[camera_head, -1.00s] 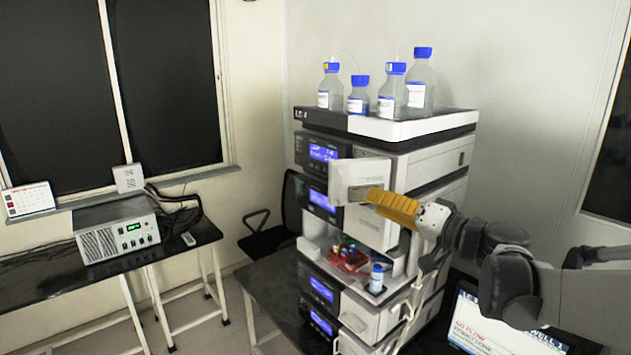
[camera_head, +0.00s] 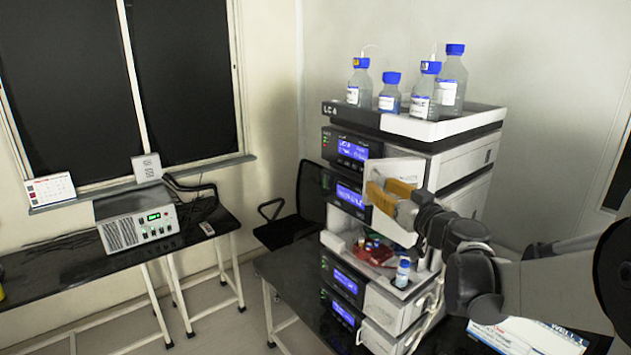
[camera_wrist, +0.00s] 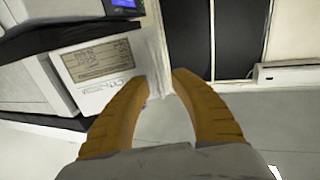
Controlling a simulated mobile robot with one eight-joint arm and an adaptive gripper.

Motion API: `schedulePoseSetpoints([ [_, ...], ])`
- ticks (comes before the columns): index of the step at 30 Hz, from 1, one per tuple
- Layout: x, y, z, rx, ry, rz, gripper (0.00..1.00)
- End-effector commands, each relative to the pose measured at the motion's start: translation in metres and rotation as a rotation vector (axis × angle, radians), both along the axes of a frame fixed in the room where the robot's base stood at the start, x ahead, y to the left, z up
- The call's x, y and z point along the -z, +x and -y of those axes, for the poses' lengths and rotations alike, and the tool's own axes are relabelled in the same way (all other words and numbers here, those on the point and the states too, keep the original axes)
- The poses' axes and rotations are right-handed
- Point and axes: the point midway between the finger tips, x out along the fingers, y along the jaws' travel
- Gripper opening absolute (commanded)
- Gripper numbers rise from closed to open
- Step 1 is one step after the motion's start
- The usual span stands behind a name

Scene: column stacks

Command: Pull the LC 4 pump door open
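The LC 4 stack (camera_head: 412,125) stands on the dark bench in the head view. A pale door panel (camera_head: 405,166) juts from its front near the upper displays, standing away from the front face. A panel with a printed label (camera_wrist: 97,58) shows at left in the wrist view; it looks like the same door. My gripper (camera_head: 384,190) has yellow fingers and is at this door, partly covering it. In the wrist view the fingers (camera_wrist: 160,86) are spread apart, with the panel's right edge near the left fingertip. I cannot tell whether they touch it.
Several blue-capped bottles (camera_head: 421,89) stand on the stack's top tray. A small vial (camera_head: 402,273) and red items sit in the open bay below. A chair (camera_head: 290,215) stands behind the bench, left of the stack.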

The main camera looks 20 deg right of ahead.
Motion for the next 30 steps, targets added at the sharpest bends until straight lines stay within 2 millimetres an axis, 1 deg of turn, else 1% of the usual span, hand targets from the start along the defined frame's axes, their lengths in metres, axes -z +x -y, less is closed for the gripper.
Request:
schedulePoseSetpoints([
  [1,-0.0005,0.0052,-0.001,-0.002,0.0,0.0,0.28],
  [4,0.0,0.0113,-0.0017,-0.002,0.0,0.0,0.28],
  [13,0.0004,0.0129,-0.0016,-0.001,0.001,0.0,0.27],
  [14,0.0004,0.0129,-0.0016,-0.001,0.001,0.0,0.18],
  [15,0.0004,0.0128,-0.0015,-0.001,0.001,0.0,0.06],
  [16,0.0004,0.0128,-0.0015,-0.001,0.001,0.0,0.0],
  [25,0.0003,0.0127,-0.0015,-0.001,0.001,0.0,0.0],
  [26,0.0003,0.0127,-0.0015,-0.001,0.001,0.0,0.04],
  [27,0.0003,0.0127,-0.0015,-0.001,0.001,0.0,0.16],
  [28,0.0003,0.0127,-0.0015,-0.001,0.001,0.0,0.26],
  [29,0.0003,0.0127,-0.0015,-0.001,0.001,0.0,0.28],
  [30,0.0003,0.0127,-0.0015,-0.001,0.001,0.0,0.28],
])
